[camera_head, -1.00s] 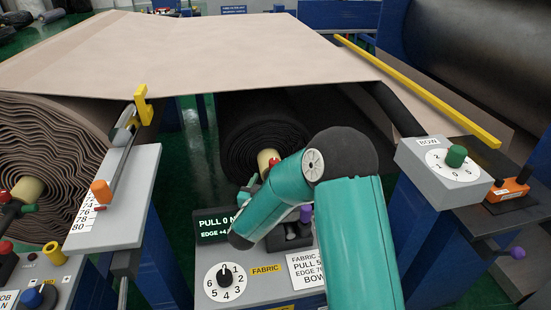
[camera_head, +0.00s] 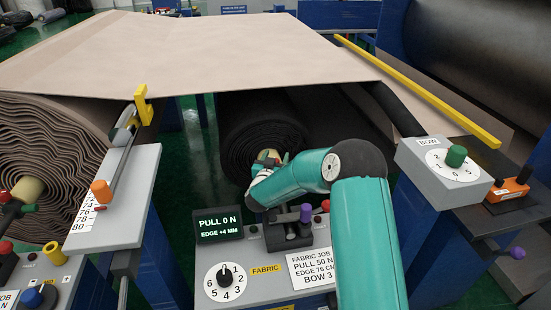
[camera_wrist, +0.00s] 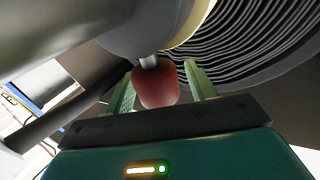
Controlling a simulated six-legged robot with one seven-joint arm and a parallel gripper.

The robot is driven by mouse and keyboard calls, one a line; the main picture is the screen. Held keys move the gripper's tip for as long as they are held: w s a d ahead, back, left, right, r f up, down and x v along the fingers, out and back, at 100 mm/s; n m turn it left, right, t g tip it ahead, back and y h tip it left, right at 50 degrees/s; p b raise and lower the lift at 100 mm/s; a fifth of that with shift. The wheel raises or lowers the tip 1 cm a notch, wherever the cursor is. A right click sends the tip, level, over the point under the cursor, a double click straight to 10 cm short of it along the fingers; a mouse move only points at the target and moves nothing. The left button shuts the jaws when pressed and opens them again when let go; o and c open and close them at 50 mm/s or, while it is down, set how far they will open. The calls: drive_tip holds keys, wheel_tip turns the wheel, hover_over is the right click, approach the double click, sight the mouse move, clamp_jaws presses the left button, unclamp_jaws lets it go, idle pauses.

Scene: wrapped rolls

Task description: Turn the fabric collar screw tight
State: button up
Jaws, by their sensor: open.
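In the wrist view, the fabric collar screw has a dark red rounded knob (camera_wrist: 157,86) on a short pale metal stem. The stem runs up into a grey collar (camera_wrist: 140,40) beside the yellowish core end (camera_wrist: 195,22). My gripper (camera_wrist: 161,66) is open, with one green finger on each side of the knob. Gaps show between the knob and the fingers, and I cannot tell whether either touches. In the head view my gripper (camera_head: 268,160) is at the core end of the dark fabric roll (camera_head: 245,130) and hides the knob.
A grey console stands below my arm, with a display (camera_head: 219,226) reading PULL 0 N and EDGE +4 MM, a numbered dial (camera_head: 224,282) and a purple-topped lever (camera_head: 305,213). A light post (camera_head: 105,205) with an orange knob stands left. A BOW dial box (camera_head: 445,172) stands right.

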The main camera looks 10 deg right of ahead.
drive_tip(key=c, duration=1)
drive_tip(key=shift+h, duration=0.3)
drive_tip(key=m+g+h, duration=0.3)
drive_tip(key=h, duration=0.1)
drive_tip(key=shift+s+m, duration=0.15)
drive_tip(key=shift+m, duration=0.15)
drive_tip(key=m+g+h, duration=0.2)
drive_tip(key=g, duration=0.1)
drive_tip(key=shift+s+d+m+h, duration=0.2)
drive_tip(key=shift+d+m+h, duration=0.05)
drive_tip(key=shift+m+h, duration=0.15)
drive_tip(key=m+g+h, duration=0.1)
drive_tip(key=m+g, duration=0.1)
drive_tip(key=g, duration=0.1)
drive_tip(key=m+g+h, duration=0.1)
drive_tip(key=m+g, duration=0.1)
drive_tip(key=g, duration=0.1)
drive_tip(key=s+m+g+h, duration=0.1)
drive_tip(key=m+g, duration=0.1)
drive_tip(key=g, duration=0.1)
drive_tip(key=shift+d+f, duration=0.1)
drive_tip(key=shift+d, duration=0.15)
drive_tip(key=shift+g, duration=0.4)
drive_tip(key=o, duration=1)
